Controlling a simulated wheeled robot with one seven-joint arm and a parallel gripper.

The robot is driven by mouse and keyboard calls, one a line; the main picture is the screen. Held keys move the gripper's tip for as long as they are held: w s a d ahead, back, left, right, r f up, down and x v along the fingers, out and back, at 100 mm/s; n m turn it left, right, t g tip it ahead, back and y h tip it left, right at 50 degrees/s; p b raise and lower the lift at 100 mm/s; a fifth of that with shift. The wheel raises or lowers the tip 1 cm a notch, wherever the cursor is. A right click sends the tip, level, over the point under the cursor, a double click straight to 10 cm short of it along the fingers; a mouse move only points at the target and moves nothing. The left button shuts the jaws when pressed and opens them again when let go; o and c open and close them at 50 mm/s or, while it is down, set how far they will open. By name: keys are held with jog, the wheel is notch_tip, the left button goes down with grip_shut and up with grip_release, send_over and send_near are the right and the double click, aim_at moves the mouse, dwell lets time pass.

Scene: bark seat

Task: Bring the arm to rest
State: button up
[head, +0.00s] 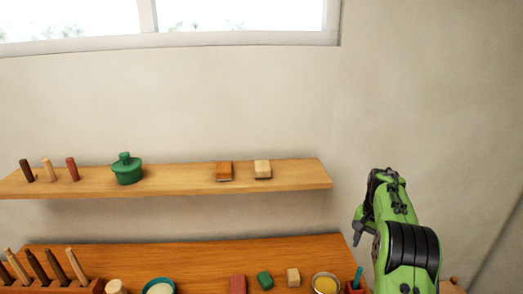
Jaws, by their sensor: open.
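My green arm rises at the right side of the head view. My gripper (358,226) is at the arm's upper left side, in front of the wall and to the right of the shelf's end. It looks small and dark, and its jaws are open with nothing seen between them. It is apart from the shelf and above the right end of the table. The lower part of the arm is cut off by the picture's bottom edge.
A wooden shelf (195,179) holds pegs, a green lidded pot (127,169) and two blocks. Below it, a wooden table (200,256) carries a peg rack (88,287), bowls, blocks and a cup (356,287). The wall area above and right of the shelf is clear.

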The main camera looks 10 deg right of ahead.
jog(key=s+a+r+n+t+h, duration=0.1)
jog(key=s+a+r+n+t, duration=0.3)
jog(key=s+a+r, duration=0.95)
jog(key=s+a+f+n, duration=0.1)
jog(key=s+a, duration=0.3)
jog(key=s, duration=0.5)
jog(key=s+a+n+t, duration=0.1)
jog(key=s+a+n, duration=0.3)
jog(key=s, duration=0.4)
jog(key=shift+s+a+f+t+y, duration=0.3)
jog(key=shift+s+a+f+y, duration=0.1)
jog(key=shift+a, duration=0.4)
